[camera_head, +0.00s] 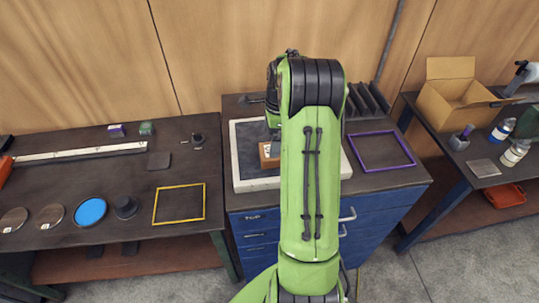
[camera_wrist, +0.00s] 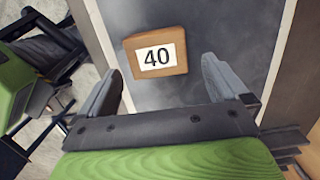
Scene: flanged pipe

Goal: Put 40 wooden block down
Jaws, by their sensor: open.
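The wooden block (camera_wrist: 156,52) is brown with a white label reading 40. In the wrist view it rests on a dark grey surface with a pale border, ahead of and between the fingers of my gripper (camera_wrist: 162,85). My gripper is open and empty, with the block apart from both fingers. In the head view the block (camera_head: 268,155) shows partly, on the white-edged tray (camera_head: 240,184) on the blue cabinet. My green arm hides its right side and most of the gripper.
A purple frame (camera_head: 411,160) lies on the cabinet's right side. A yellow frame (camera_head: 204,203), a blue disc (camera_head: 90,212) and wooden discs lie on the left table. A cardboard box (camera_head: 462,108) and bottles stand on the right table. A dark ribbed rack (camera_head: 372,101) stands at the cabinet's back.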

